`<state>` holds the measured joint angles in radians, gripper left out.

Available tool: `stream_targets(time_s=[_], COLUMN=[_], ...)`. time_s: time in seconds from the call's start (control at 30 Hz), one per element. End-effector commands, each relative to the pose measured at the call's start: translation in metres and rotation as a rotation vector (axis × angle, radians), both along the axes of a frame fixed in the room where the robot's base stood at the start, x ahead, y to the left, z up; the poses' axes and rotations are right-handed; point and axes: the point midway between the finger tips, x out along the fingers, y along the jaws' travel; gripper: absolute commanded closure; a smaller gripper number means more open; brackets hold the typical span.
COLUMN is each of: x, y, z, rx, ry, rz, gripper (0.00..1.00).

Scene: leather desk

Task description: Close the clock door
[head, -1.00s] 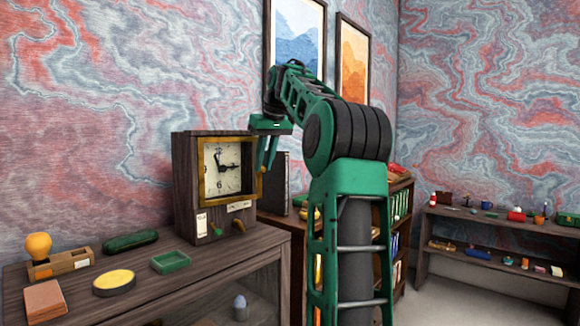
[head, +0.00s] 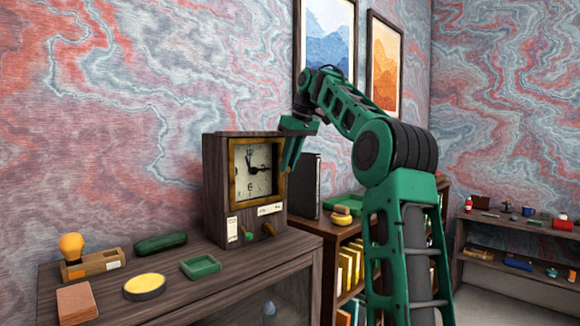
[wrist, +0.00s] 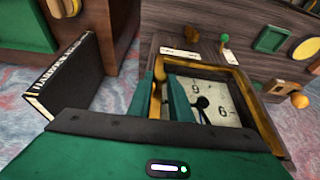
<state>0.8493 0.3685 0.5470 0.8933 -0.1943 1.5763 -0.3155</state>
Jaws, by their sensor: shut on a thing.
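The clock (head: 214,185) is a dark wooden case standing upright on the desk, with a cream dial and dark hands. Its door (head: 233,190) is a gold-coloured frame around the dial. In the head view it lies close to the case front; I cannot tell whether a small gap remains. My gripper (head: 290,158) is at the door's right edge. In the wrist view the green fingers (wrist: 160,98) straddle one gold side of the door frame (wrist: 157,75) and are shut on it. The fingers hide part of the frame and dial.
A green knob (head: 249,236) and a brown handle (head: 269,230) are on the clock's lower front. A green tray (head: 201,271), a yellow-topped disc (head: 145,283) and a bulb (head: 71,245) stand left on the desk. A black book (head: 310,185) stands behind my gripper.

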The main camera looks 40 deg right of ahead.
Motion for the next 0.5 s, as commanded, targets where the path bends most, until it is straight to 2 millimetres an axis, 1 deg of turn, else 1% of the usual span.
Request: stream_targets(time_s=[0.03,0.17,0.2,0.27,0.5], x=[0.0041,0.0043,0.0045,0.0044,0.0037], y=[0.0025,0.003,0.0031,0.0031,0.0031], z=[0.002,0.0019,0.0019,0.0017,0.001], rx=[-0.001,0.0,0.0,0.0,0.0], ry=[-0.013,-0.013,-0.014,-0.013,-0.01], rz=[0.005,0.006,0.006,0.006,0.005], gripper=[1.0,1.0,0.77,0.63,0.63])
